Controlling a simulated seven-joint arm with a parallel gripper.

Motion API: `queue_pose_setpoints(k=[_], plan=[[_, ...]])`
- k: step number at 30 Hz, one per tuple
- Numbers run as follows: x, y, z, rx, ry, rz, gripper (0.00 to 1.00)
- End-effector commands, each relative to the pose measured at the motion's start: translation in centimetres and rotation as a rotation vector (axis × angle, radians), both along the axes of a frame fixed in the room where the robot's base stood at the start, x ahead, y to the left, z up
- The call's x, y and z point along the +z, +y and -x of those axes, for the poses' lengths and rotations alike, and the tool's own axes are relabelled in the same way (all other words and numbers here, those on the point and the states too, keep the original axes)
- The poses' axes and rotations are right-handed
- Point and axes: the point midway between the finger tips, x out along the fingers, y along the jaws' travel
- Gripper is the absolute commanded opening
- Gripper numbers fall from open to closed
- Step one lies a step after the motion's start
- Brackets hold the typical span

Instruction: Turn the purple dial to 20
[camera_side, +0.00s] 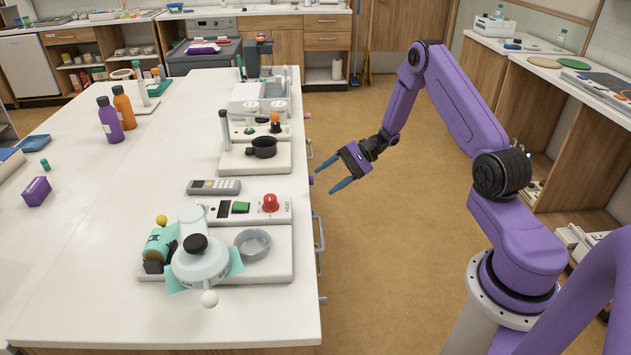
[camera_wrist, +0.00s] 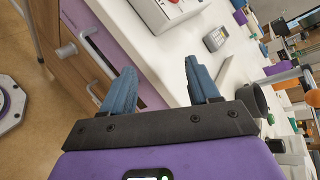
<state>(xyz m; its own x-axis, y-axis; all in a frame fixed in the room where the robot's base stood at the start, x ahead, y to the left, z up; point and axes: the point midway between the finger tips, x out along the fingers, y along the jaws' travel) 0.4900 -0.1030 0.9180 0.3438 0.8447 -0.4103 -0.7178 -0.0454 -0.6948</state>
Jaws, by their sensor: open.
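I cannot make out a dial that is clearly purple in either view. A small purple piece (camera_side: 311,181) shows at the bench's right edge in the side view, too small to tell what it is. A red dial (camera_side: 270,203) sits on a white panel marked HEAT (camera_side: 285,212); part of it shows at the top of the wrist view (camera_wrist: 173,2). An orange-topped knob (camera_side: 275,122) stands on the unit behind. My gripper (camera_side: 335,175) is open and empty, off the bench's right edge. Its blue fingers (camera_wrist: 160,70) are apart in the wrist view.
The white bench (camera_side: 90,250) carries a keypad (camera_side: 214,186), a dark pot (camera_side: 262,148), a round pale device (camera_side: 200,265) and a grey bowl (camera_side: 253,243). Purple (camera_side: 110,120) and orange (camera_side: 123,107) bottles stand farther left. Handles protrude from the bench's right side. The floor there is clear.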

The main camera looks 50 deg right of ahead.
Motion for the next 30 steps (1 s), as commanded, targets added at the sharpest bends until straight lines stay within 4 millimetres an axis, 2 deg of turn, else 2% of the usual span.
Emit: queue_pose_setpoints(k=[1, 6, 9, 13, 16, 20, 30], plan=[[-1.4, -2.5, -0.4, -0.098, 0.0, -0.028, 0.6], [-5.0, -10.3, -0.7, -0.406, -0.03, -0.099, 0.6], [-6.7, -13.9, -0.2, -0.547, -0.05, -0.121, 0.6], [-8.0, -16.7, 0.5, -0.658, -0.066, -0.136, 0.6], [-8.5, -17.5, 0.8, -0.694, -0.071, -0.14, 0.6], [-8.7, -17.3, 0.1, -0.698, -0.073, -0.14, 0.6], [-10.3, -14.4, -4.8, -0.692, -0.073, -0.138, 0.6]])
